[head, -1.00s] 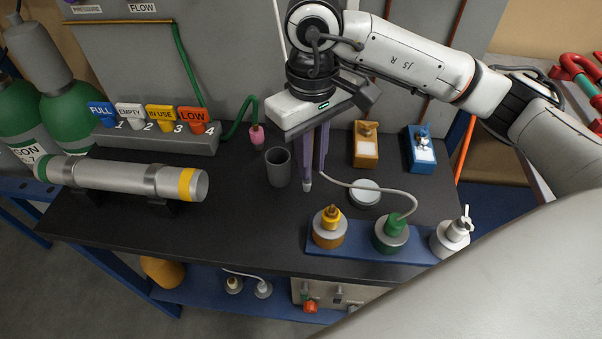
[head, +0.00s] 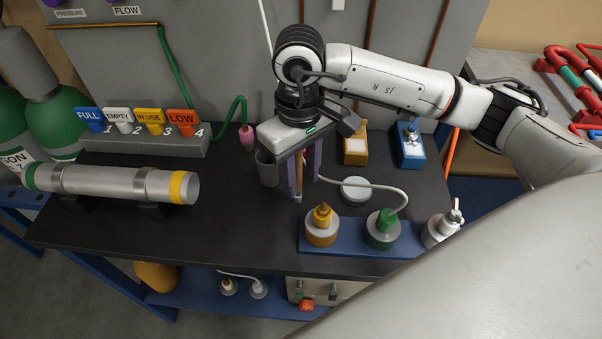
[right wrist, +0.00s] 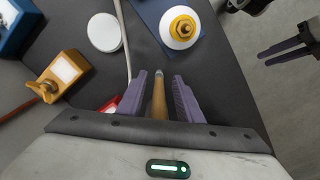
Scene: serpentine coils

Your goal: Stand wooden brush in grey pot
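The wooden brush (right wrist: 158,100) is a brown stick with a pale tip. It lies lengthwise between the two purple fingers of my right gripper (right wrist: 160,80), with a gap on each side in the right wrist view. In the head view the right gripper (head: 305,184) points down over the table, with the brush's tip (head: 298,198) just below the fingers. I cannot tell whether the tip touches the table. The grey pot (head: 267,168) stands just left of the gripper, partly hidden by it. My left gripper (right wrist: 282,50) shows only in the right wrist view, fingers apart and empty.
An orange box (head: 355,148) and a blue box (head: 409,147) stand behind. A metal cylinder (head: 110,183) lies at left.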

